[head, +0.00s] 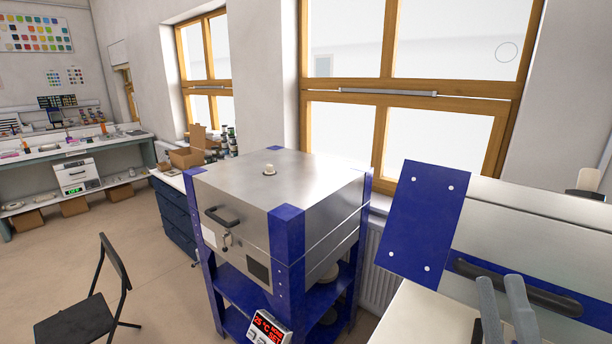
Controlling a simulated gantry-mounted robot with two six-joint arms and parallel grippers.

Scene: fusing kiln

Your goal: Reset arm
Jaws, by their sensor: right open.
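My right gripper (500,283) shows at the bottom right as two grey fingers standing apart, open with nothing between them. It is in front of a metal-sided unit (520,222) with a blue corner plate (421,219) and a long dark handle (518,287). The fingertips overlap the handle in the picture; I cannot tell whether they touch it. My left gripper is not in view.
A closed steel kiln (255,193) on a blue stand fills the middle; its controller (270,327) reads 25 °C. A black chair (90,305) stands front left on open floor. Workbenches (70,150) line the far left. Windows (410,90) are behind.

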